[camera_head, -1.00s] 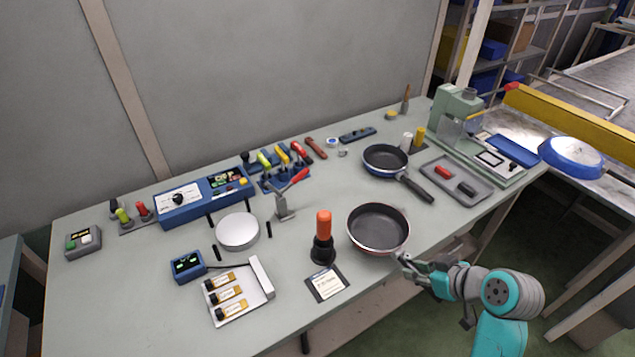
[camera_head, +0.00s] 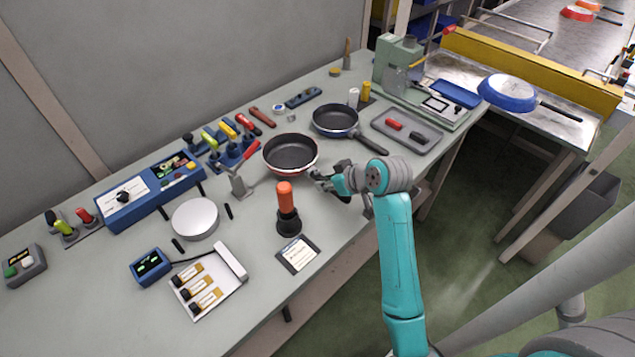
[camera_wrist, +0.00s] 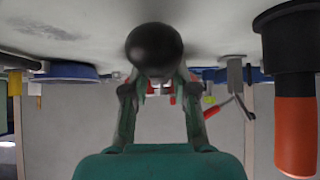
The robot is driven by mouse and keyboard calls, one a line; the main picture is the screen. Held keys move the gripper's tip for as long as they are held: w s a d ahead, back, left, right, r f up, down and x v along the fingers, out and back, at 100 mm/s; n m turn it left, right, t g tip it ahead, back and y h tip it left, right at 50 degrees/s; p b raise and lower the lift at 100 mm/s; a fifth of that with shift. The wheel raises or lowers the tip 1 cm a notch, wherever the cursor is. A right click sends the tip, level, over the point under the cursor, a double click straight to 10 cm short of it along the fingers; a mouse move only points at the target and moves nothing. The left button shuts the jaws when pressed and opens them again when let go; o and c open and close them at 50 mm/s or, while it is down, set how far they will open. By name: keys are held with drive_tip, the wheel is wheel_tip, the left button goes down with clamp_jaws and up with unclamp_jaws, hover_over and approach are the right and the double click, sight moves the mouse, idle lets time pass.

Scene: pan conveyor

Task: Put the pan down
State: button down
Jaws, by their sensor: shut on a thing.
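The pan (camera_head: 291,155), dark inside with a red-brown outer rim, is over the middle of the grey-green workbench (camera_head: 330,225). My gripper (camera_head: 322,180) is shut on its handle, at the pan's lower right. In the wrist view the handle's round dark end (camera_wrist: 154,50) lies between the fingers of my gripper (camera_wrist: 155,82). The pan looks level. I cannot tell whether its bottom touches the bench.
A blue pan (camera_head: 335,121) sits close behind on the right. An orange-handled tool (camera_head: 286,205) stands in front, and a red-handled clamp (camera_head: 242,178) is on the left. A round silver plate (camera_head: 195,218) lies farther left. A grey tray (camera_head: 407,131) is at right.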

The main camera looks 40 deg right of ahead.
sight(318, 175)
drive_tip(key=w, duration=0.3)
drive_tip(key=shift+w, duration=0.25)
drive_tip(key=shift+f, duration=1.75)
drive_tip(key=c, duration=0.9)
unclamp_jaws()
